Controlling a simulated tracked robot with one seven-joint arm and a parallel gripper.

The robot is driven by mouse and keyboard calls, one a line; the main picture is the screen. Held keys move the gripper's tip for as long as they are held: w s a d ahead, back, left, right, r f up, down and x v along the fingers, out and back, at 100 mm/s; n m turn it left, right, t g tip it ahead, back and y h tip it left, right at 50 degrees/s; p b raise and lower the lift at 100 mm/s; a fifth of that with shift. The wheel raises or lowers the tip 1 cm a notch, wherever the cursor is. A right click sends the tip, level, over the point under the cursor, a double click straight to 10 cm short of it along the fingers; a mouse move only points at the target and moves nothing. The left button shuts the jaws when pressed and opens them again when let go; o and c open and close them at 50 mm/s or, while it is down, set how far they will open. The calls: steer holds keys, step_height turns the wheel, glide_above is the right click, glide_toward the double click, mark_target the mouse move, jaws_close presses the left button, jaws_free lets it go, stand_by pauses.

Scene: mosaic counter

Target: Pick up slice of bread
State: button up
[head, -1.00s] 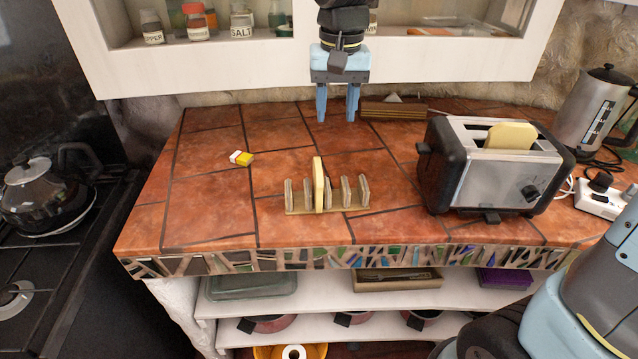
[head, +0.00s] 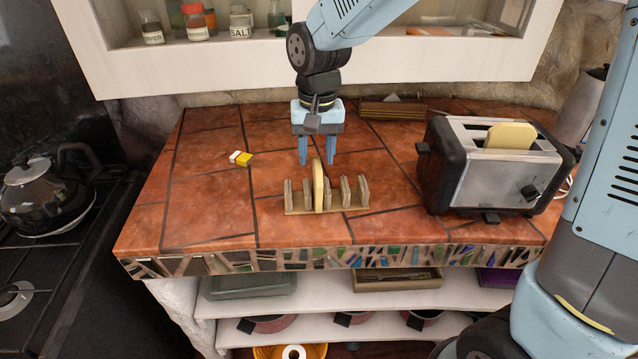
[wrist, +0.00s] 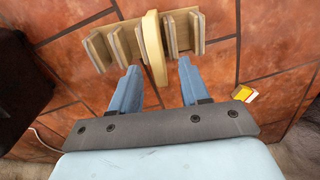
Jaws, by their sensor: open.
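A slice of bread (head: 318,185) stands upright in a wooden toast rack (head: 297,212) on the tiled counter. A second slice of bread (head: 511,136) sticks up from a slot of the toaster (head: 490,172) at the right. My gripper (head: 316,163) is open and empty, pointing down just above and behind the rack slice. In the wrist view, the rack slice (wrist: 154,47) lies ahead of my gripper (wrist: 158,75), roughly in line with the gap between the fingertips. The fingers do not appear to touch it.
A small yellow and white block (head: 241,158) lies left of the rack. A wooden box (head: 392,109) stands at the back below the wall shelf (head: 440,58). A kettle (head: 44,200) sits on the stove at left. The counter left of the rack is mostly clear.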

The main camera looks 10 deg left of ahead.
mark_target(318, 164)
steer(key=shift+s+d+f, duration=0.1)
steer(key=shift+f, duration=1.15)
steer(key=shift+s+d+f, duration=0.1)
steer(key=shift+f, duration=1.15)
steer(key=c, duration=0.7)
